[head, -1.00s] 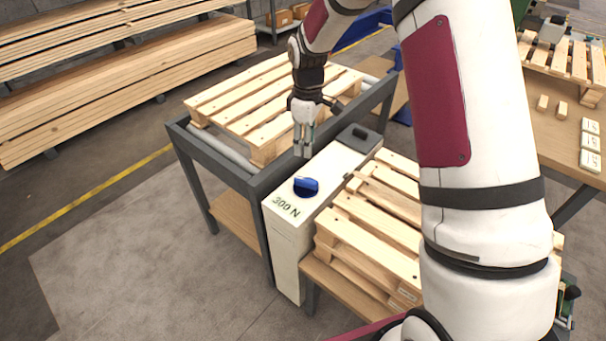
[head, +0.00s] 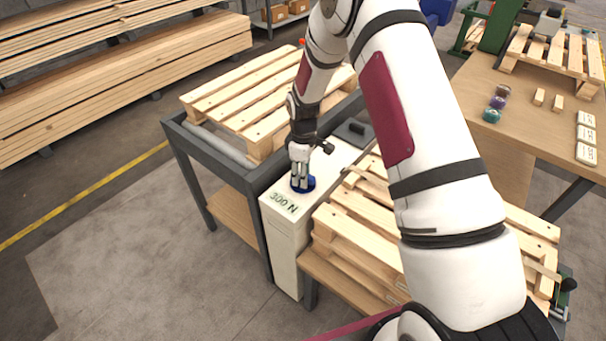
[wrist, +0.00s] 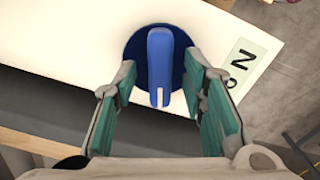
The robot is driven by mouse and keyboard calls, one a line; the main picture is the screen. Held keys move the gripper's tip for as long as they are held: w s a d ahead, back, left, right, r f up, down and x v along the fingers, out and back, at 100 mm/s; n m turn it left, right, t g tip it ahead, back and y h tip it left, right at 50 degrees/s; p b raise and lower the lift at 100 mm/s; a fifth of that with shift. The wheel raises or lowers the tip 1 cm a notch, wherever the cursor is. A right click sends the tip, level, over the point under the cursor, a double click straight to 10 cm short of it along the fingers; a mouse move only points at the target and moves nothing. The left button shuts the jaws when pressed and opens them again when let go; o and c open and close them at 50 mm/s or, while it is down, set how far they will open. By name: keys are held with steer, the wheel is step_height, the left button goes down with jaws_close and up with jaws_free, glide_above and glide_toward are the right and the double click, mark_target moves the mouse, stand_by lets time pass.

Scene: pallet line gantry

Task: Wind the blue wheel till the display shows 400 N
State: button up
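The blue wheel (wrist: 160,62) is a round dark blue disc with a raised blue grip bar, set on top of a white box (head: 284,222). In the head view the wheel (head: 310,187) is partly hidden behind my fingers. The display (head: 284,202) on the box's near top edge reads 300 N; only part of it (wrist: 246,64) shows in the wrist view. My gripper (head: 301,186) is above the wheel, pointing down. In the wrist view my gripper (wrist: 166,105) is open, with its green-padded fingers on either side of the grip bar and a gap to it on both sides.
A pallet (head: 232,104) lies on a grey-framed roller table to the left of the box. Stacked pallets (head: 362,240) stand right beside it. A dark handle block (head: 354,132) sits on the box behind the wheel. A wooden table (head: 474,84) stands at the right.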

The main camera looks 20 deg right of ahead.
steer(key=shift+f, duration=0.3)
jaws_close()
steer(key=m+b, duration=0.1)
steer(key=m, duration=0.2)
steer(key=shift+m, duration=0.3)
steer(key=shift+m+b, duration=0.5)
steer(key=shift+m, duration=1.6)
